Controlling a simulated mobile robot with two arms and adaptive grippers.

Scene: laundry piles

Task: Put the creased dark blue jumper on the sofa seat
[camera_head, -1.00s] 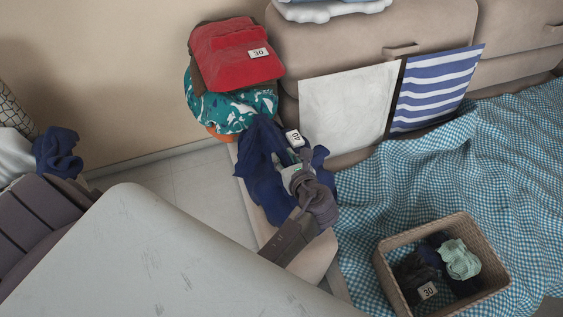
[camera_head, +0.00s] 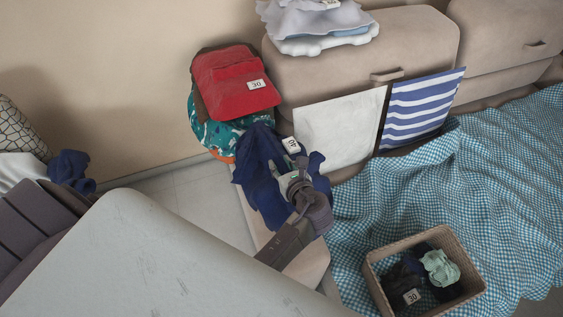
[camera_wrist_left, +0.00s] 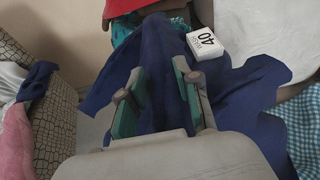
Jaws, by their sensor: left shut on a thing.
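The creased dark blue jumper (camera_head: 258,178) hangs bunched from my left gripper (camera_head: 290,168), with a white "40" tag (camera_head: 291,145) at its top. My left gripper (camera_wrist_left: 165,85) is shut on the jumper (camera_wrist_left: 160,60), whose cloth runs between the fingers and spreads on both sides in the left wrist view. The beige sofa (camera_head: 425,42) stands behind and to the right. A blue checked cloth (camera_head: 480,170) covers much of its seat area. Whether the jumper's lower part touches the beige surface (camera_head: 312,262) below it, I cannot tell. My right gripper is not in view.
A red folded garment (camera_head: 230,80) lies on a teal patterned one (camera_head: 205,130) behind the jumper. Cream (camera_head: 338,130) and striped (camera_head: 422,108) cushions lean at the sofa back. A wicker basket (camera_head: 462,262) holds small clothes. Checked cloth lies open between cushions and basket.

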